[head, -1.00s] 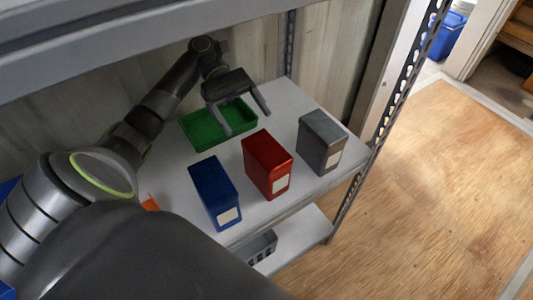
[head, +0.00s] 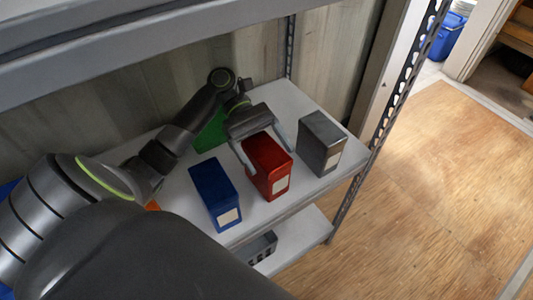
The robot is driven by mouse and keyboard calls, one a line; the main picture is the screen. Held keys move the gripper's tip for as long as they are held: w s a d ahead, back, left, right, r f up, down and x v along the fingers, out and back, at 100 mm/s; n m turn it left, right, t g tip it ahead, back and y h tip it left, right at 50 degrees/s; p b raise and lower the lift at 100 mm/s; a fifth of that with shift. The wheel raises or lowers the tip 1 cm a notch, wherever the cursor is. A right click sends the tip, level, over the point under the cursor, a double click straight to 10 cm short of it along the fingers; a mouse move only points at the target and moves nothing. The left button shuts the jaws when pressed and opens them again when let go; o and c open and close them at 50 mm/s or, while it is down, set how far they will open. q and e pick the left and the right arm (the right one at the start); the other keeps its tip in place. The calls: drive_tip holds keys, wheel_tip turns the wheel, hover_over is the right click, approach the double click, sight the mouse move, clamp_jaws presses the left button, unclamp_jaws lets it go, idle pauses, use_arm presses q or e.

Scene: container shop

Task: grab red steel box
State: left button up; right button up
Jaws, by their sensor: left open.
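The red steel box (head: 268,172) stands upright on the shelf, between a blue box and a grey box, with a pale label on its front. My left gripper (head: 264,156) is open over it, with one finger along its left side and the other by its right side near the back. I cannot tell whether the fingers touch the box. My right gripper is not in view.
A blue box (head: 215,193) stands close on the left and a grey box (head: 321,142) close on the right. A green tray (head: 211,135) is partly hidden behind my left arm. The shelf post (head: 367,155) stands at the right, and an upper shelf edge (head: 150,45) crosses above.

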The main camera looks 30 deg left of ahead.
use_arm(q)
drive_tip(key=shift+c, duration=0.3)
clamp_jaws()
idle(0.3)
